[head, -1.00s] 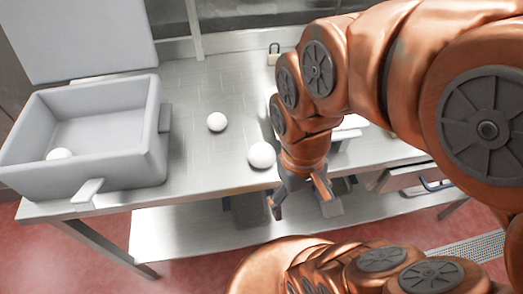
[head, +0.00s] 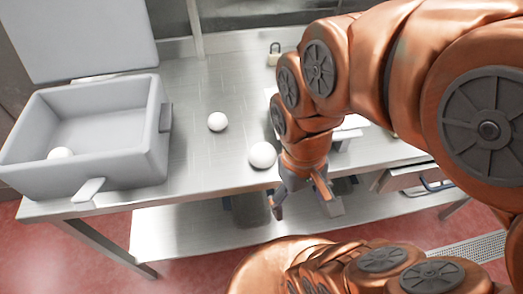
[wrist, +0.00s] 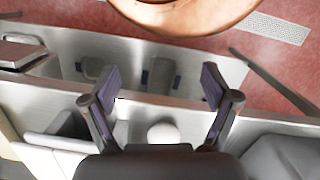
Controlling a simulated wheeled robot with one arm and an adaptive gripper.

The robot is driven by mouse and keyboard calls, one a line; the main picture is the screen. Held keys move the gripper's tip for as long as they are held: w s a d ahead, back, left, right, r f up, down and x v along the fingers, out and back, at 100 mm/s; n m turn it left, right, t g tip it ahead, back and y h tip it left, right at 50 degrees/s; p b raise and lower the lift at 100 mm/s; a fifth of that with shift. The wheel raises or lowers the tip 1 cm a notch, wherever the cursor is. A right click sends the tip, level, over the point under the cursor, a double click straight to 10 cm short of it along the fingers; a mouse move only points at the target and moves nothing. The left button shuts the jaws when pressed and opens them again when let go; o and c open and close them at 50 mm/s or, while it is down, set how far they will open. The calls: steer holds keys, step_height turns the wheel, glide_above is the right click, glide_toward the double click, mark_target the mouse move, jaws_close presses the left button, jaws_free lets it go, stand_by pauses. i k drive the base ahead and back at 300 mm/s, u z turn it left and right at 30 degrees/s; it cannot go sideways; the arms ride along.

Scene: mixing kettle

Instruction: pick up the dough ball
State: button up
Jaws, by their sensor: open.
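Three white dough balls are in the head view. One (head: 263,155) sits near the front edge of the steel table, just left of my gripper. Another (head: 217,121) lies farther back on the table, and a third (head: 60,153) is inside the grey kettle (head: 150,165). My gripper (head: 304,203) points down past the table's front edge, fingers spread and empty. In the wrist view my gripper (wrist: 160,85) is open, and a white ball (wrist: 163,133) shows beyond the wrist body, between the fingers in the picture, its lower part hidden. The gripper touches no ball that I can see.
The kettle's raised lid (head: 80,40) stands at the back left, and its spout (head: 88,190) sticks out in front. A lower steel shelf (head: 180,228) runs under the table. A drawer (head: 405,178) is at the right. The table between kettle and balls is clear.

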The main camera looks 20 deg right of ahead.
mark_target(263, 155)
steer(key=z, duration=3)
steer(key=k, duration=2.25)
steer(key=u, duration=1.6)
steer(key=i, duration=0.55)
steer(key=z, duration=0.05)
